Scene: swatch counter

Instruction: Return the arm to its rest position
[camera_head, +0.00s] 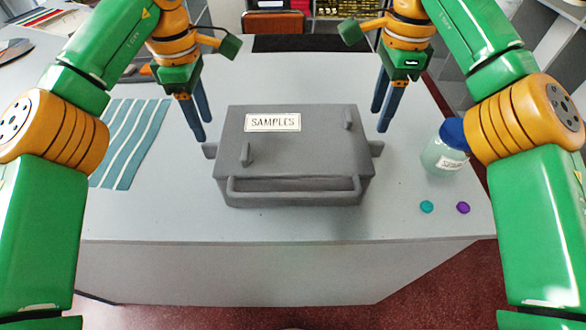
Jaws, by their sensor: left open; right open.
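My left gripper (194,118) is at the left, with its dark blue fingers pointing down beside the back left of the grey case. It is open and empty. My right gripper (386,107) is at the right, beside the back right of the case, also open and empty. The grey case (300,155) has a white SAMPLES label on top and a bar handle along its front. Its lid looks closed, so its inside is hidden. Both green and orange arms reach in from the sides over the counter.
The light grey counter (270,222) is clear in front of the case. A striped teal cloth (126,135) lies at the left. A jar (442,160) with a blue lid stands at the right, partly near my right arm. A teal disc (427,207) and a purple disc (463,208) lie in front of it.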

